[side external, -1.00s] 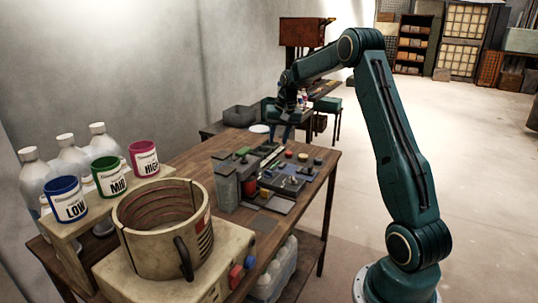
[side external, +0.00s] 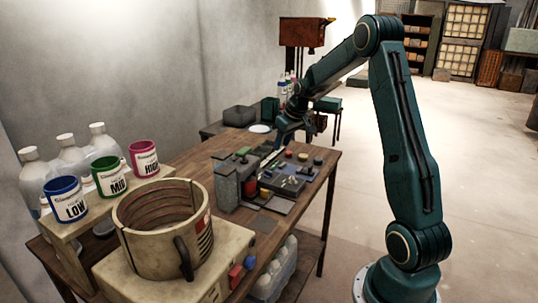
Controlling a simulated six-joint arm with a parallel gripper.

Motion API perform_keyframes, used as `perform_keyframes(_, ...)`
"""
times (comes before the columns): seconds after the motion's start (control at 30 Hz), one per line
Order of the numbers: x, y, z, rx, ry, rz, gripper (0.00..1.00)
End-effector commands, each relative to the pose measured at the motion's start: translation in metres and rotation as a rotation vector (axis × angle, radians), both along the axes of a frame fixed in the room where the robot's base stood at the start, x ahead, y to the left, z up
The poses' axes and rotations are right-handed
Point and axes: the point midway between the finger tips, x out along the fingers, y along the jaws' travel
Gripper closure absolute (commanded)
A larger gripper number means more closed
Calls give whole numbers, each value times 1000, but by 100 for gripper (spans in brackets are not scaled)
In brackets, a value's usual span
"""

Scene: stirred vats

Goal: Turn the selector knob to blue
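A control panel (side external: 289,184) lies on the wooden table, with small yellow, red and dark round parts on top. I cannot tell which of them is the selector knob, or where it points. On the front of the beige vat base, a blue part (side external: 250,262) and a red part (side external: 236,272) stick out. My gripper (side external: 281,143) is above the far end of the table, just beyond the panel and apart from the vat. It points down. Its fingers are small and dark, so their opening does not show.
A beige vat (side external: 160,232) with a dark handle stands at the near end. LOW (side external: 66,203), MID (side external: 109,178) and HIGH (side external: 144,160) pots stand on a ledge beside white bottles (side external: 72,157). A grey box (side external: 228,190) stands left of the panel.

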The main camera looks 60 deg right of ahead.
Motion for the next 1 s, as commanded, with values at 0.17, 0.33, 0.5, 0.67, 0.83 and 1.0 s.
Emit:
perform_keyframes(0.17,5,-1,-14,3,2,1,67)
perform_keyframes(0.33,13,-3,-34,2,3,0,67)
perform_keyframes(0.5,23,-5,-57,2,3,-1,67)
perform_keyframes(0.67,31,-7,-78,2,3,-1,67)
perform_keyframes(0.83,39,-10,-99,3,2,0,67)
perform_keyframes(1.0,46,-12,-114,1,1,-1,67)
